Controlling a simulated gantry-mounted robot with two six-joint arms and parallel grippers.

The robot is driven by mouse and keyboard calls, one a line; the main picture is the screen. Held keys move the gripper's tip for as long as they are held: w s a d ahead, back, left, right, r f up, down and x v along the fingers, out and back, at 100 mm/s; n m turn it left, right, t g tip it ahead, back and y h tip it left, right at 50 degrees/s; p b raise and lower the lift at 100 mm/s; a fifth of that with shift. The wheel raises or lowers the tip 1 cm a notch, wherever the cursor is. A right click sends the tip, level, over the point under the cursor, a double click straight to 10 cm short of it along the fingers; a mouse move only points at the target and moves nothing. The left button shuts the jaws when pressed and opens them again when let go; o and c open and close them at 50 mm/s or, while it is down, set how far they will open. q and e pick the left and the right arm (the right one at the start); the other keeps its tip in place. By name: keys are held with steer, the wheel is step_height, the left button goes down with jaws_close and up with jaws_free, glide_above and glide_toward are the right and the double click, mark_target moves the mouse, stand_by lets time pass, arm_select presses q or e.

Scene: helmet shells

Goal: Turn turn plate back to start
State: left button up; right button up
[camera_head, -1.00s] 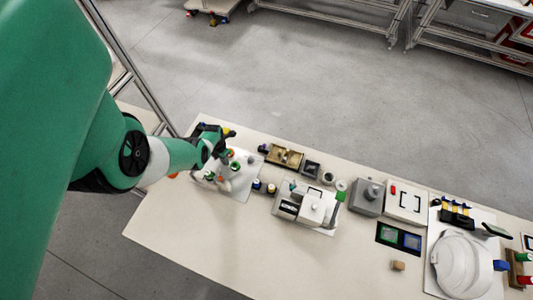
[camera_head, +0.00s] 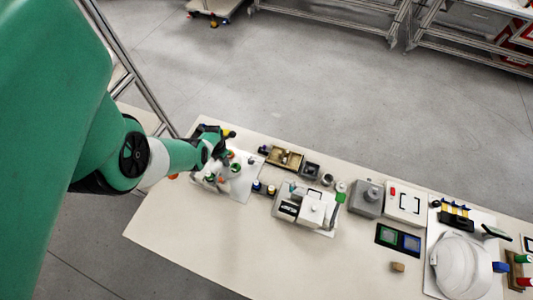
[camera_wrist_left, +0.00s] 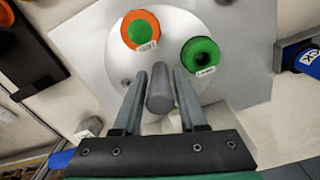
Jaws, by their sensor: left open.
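The turn plate is a white round disc (camera_wrist_left: 230,25) on a pale square base plate (camera_wrist_left: 258,75) in the left wrist view. It carries an orange ring with a green centre (camera_wrist_left: 140,30) and a green ring with a dark hole (camera_wrist_left: 201,55). A grey upright peg (camera_wrist_left: 160,92) stands near the disc's edge. My left gripper (camera_wrist_left: 163,80) is open, with one finger on each side of the peg; I cannot tell whether they touch it. In the head view my left gripper (camera_head: 218,165) is over the plate at the table's left end and hides part of it. My right gripper is not in view.
A white machine (camera_head: 308,208) stands right of the turn plate. Further right are a grey block (camera_head: 368,198), a white box (camera_head: 406,203), green and blue pads (camera_head: 398,239) and a white helmet shell (camera_head: 460,265). The table's front middle (camera_head: 240,250) is clear.

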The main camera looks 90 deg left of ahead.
arm_select(q)
step_height(320, 180, up, 12)
steer(key=p, duration=1.1)
steer(key=shift+f, duration=0.35)
